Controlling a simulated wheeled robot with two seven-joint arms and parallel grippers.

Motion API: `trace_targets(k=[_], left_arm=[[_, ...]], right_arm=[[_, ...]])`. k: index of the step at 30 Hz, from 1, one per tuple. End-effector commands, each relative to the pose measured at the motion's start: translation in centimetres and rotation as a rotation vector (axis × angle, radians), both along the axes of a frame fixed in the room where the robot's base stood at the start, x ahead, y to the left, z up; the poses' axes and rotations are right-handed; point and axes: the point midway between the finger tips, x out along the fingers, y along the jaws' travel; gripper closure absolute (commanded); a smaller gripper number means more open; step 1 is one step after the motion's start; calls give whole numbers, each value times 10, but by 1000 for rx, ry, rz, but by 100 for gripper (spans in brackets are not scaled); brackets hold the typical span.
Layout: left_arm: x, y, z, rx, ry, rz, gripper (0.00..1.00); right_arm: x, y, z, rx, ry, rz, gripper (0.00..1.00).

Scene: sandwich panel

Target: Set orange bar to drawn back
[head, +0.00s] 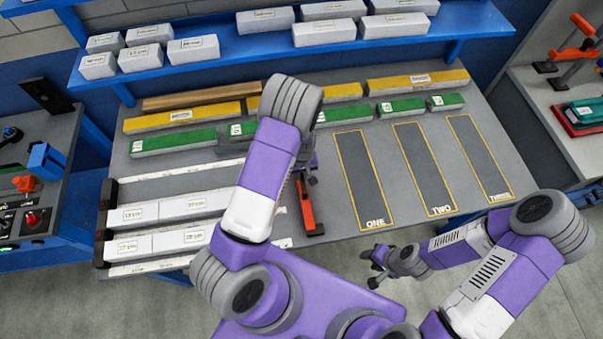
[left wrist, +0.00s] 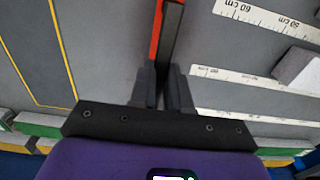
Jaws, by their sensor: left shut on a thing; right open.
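The orange bar (head: 304,204) lies on the grey table, to the left of the lane marked ONE. It has an orange side and a dark side. In the left wrist view the bar (left wrist: 157,32) runs away from between my fingers. My left gripper (head: 309,176) is at the bar's far end, partly hidden by my arm. In the left wrist view my left gripper (left wrist: 163,85) is shut on the bar. My right gripper (head: 374,265) is open and empty, off the table's front edge.
Three outlined lanes (head: 366,178) are bare on the right. White measured blocks (head: 157,243) sit between ruler strips on the left. Green bars (head: 178,140) and yellow bars (head: 185,117) lie at the back, below a blue shelf (head: 240,47) with white blocks.

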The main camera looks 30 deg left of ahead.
Motion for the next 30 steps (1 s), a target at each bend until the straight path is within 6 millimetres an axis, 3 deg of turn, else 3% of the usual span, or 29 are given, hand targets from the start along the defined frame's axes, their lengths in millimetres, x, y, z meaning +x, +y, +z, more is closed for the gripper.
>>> trace_targets(k=[6, 7, 12, 22, 30], left_arm=[[2, -5, 1, -6, -3, 0, 100], [2, -5, 1, -6, -4, 0, 80], [2, -4, 1, -5, -4, -1, 57], [2, -3, 5, -3, -5, -1, 57], [3, -4, 48, -4, -8, -2, 57]], right_arm=[[0, 0, 0, 0, 0, 0, 57], [0, 0, 0, 0, 0, 0, 57], [0, 0, 0, 0, 0, 0, 57], [0, 0, 0, 0, 0, 0, 57], [0, 0, 2, 0, 0, 0, 57]])
